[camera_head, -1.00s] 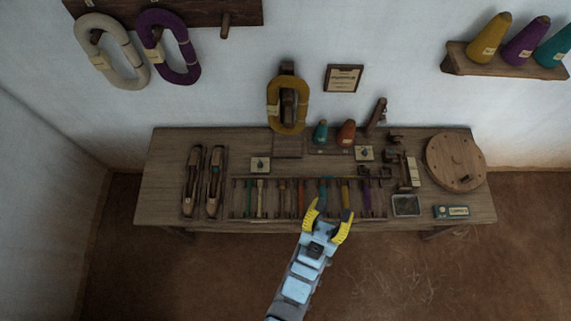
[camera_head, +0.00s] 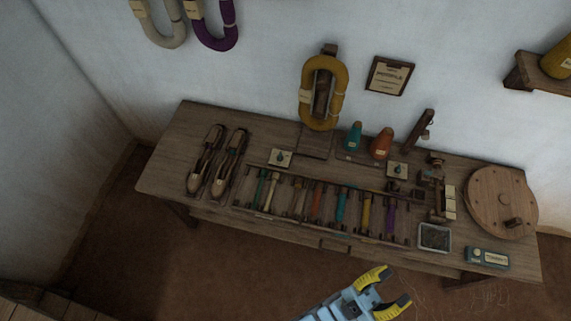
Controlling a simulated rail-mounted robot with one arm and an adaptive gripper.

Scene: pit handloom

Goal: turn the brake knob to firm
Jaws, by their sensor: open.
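Two small pale square plates, each with a dark teal knob, sit on the wooden bench: a left plate (camera_head: 281,158) behind the rack and a right plate (camera_head: 397,170) near the orange cone. I cannot tell which is the brake knob, and any markings are too small to read. My gripper (camera_head: 396,286), with yellow-tipped fingers, is open and empty. In the picture it shows below the bench's front edge, apart from both knobs.
The bench (camera_head: 170,178) holds two shuttles (camera_head: 217,160), a rack of coloured bobbins (camera_head: 316,203), a yellow skein (camera_head: 305,95) on a stand, teal and orange cones (camera_head: 381,143), a round wooden disc (camera_head: 485,195), a small tray (camera_head: 434,237) and a labelled box (camera_head: 488,257).

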